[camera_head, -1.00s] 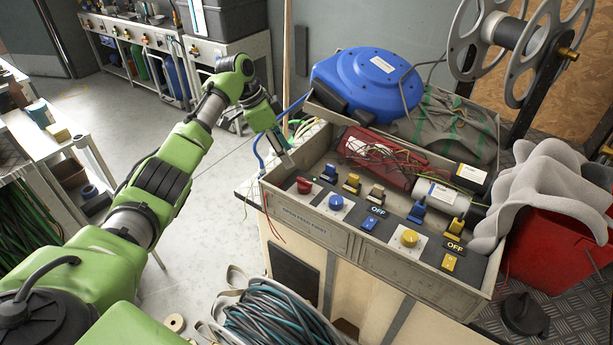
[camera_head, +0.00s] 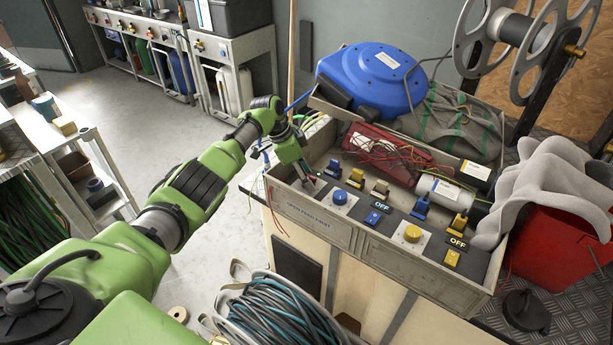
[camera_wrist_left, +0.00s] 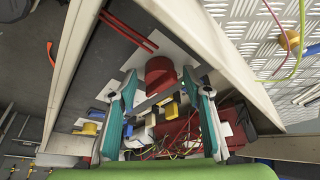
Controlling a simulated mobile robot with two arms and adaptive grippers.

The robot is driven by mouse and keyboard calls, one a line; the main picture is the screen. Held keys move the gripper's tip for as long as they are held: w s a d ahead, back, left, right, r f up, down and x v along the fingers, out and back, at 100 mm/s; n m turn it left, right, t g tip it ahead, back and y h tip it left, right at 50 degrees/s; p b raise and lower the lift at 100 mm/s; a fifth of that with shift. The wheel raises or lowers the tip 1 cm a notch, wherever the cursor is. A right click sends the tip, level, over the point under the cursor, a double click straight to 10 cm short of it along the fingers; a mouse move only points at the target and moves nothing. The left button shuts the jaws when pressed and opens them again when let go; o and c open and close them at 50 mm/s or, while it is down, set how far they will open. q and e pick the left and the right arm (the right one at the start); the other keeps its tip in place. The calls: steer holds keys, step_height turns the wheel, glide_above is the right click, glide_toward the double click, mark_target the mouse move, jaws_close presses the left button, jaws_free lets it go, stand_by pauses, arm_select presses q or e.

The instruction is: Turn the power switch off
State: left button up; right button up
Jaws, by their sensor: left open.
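A red knob (camera_wrist_left: 160,75) on a light plate shows in the left wrist view, between the two teal fingers of my open left gripper (camera_head: 308,177). I cannot tell whether the fingers touch it. In the head view the gripper hangs over the left end of the control panel (camera_head: 300,208) and mostly hides this knob. Which control is the power switch is unclear.
Behind the knobs, the tray holds blue and yellow levers, a red box (camera_head: 385,149) with loose wires and a white cylinder (camera_head: 443,191). A blue hose reel (camera_head: 375,80) sits behind. A red bin (camera_head: 555,235) stands right; coiled hoses (camera_head: 270,315) lie in front.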

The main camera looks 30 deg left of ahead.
steer(key=shift+s, duration=0.15)
